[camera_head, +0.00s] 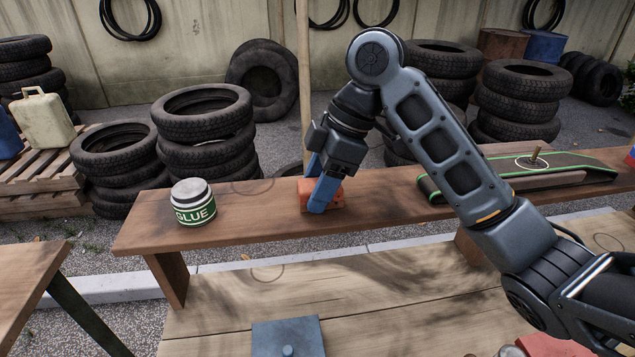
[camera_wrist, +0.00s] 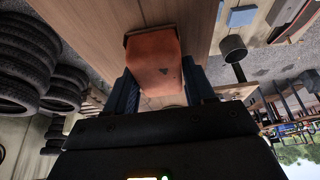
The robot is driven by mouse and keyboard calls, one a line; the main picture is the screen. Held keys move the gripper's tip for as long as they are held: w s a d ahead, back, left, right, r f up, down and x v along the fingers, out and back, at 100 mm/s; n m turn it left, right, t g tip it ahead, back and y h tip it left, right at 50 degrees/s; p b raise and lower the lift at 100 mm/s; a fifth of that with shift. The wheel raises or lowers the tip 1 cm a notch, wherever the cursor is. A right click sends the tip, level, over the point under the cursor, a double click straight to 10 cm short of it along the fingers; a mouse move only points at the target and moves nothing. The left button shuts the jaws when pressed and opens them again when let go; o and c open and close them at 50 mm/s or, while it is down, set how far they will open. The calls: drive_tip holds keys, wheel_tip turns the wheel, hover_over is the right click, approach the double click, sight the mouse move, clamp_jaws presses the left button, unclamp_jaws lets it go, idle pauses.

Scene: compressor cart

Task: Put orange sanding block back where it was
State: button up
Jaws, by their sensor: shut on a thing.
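The orange sanding block (camera_head: 335,196) is at the raised wooden shelf, between the blue fingers of my gripper (camera_head: 318,191). My gripper points down and is shut on the block. In the wrist view the orange block (camera_wrist: 155,62) fills the middle, with a blue finger on each side of it (camera_wrist: 162,95). The block looks low at the shelf surface (camera_head: 240,222); whether it touches the wood cannot be told. Part of the block is hidden behind the fingers in the head view.
A glue jar (camera_head: 193,203) stands left on the shelf. A green-edged belt piece (camera_head: 590,169) lies to the right. A blue-grey plate with a knob (camera_head: 288,338) sits on the lower bench. Faint rings mark the wood. Stacked tyres (camera_head: 205,130) stand behind. Shelf between jar and block is clear.

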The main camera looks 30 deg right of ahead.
drive_tip(key=shift+f, duration=0.15)
drive_tip(key=o, duration=0.9)
drive_tip(key=v, duration=1.2)
drive_tip(key=shift+r, duration=0.25)
